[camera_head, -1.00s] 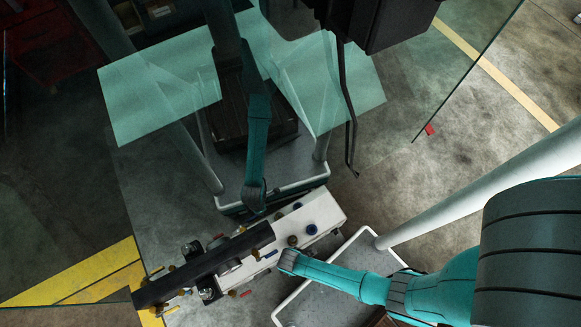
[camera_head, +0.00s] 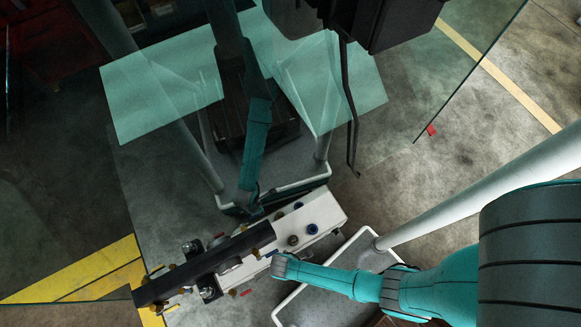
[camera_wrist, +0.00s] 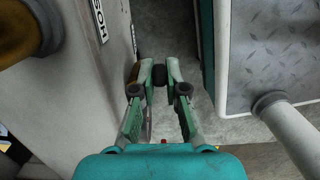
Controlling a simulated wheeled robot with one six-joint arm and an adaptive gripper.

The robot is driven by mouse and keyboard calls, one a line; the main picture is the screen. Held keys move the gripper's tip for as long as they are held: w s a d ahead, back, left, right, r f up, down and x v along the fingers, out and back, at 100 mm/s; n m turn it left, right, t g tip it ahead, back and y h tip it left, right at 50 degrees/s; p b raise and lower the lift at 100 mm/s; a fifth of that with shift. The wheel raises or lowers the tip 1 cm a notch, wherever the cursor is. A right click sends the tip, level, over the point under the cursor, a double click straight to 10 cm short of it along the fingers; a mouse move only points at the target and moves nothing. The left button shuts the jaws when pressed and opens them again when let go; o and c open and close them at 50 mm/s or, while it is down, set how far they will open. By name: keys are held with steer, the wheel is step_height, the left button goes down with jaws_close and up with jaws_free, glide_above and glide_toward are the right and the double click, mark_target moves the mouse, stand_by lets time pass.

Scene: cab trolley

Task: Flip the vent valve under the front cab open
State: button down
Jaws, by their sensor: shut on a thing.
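In the wrist view my gripper (camera_wrist: 160,74) has its green fingers brought together, with a small dark round piece (camera_wrist: 160,77) between the tips. It appears to be the vent valve's handle, though its shape is mostly hidden by the fingers. A brass-coloured fitting (camera_wrist: 132,73) shows just left of the left fingertip, beside the pale wall (camera_wrist: 92,100) of the trolley. In the head view my teal wrist reaches the near side of the white trolley body (camera_head: 322,213); the fingertips and valve cannot be made out there.
In the wrist view a large brass fitting (camera_wrist: 22,32) is close at upper left, and a grey tread-plate platform (camera_wrist: 265,50) stands right.

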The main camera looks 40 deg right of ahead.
steer(key=h, duration=0.1)
steer(key=a+h, duration=0.2)
steer(key=shift+w+r+g, duration=0.25)
steer(key=shift+g, duration=0.15)
steer(key=shift+a+h, duration=0.35)
steer(key=shift+h, duration=0.95)
steer(key=shift+a, duration=0.1)
steer(key=c, duration=1.2)
jaws_free()
steer(key=shift+a, duration=0.1)
steer(key=v, duration=1.2)
steer(key=shift+w+f, duration=0.2)
steer(key=shift+w, duration=0.05)
steer(key=shift+f, duration=0.1)
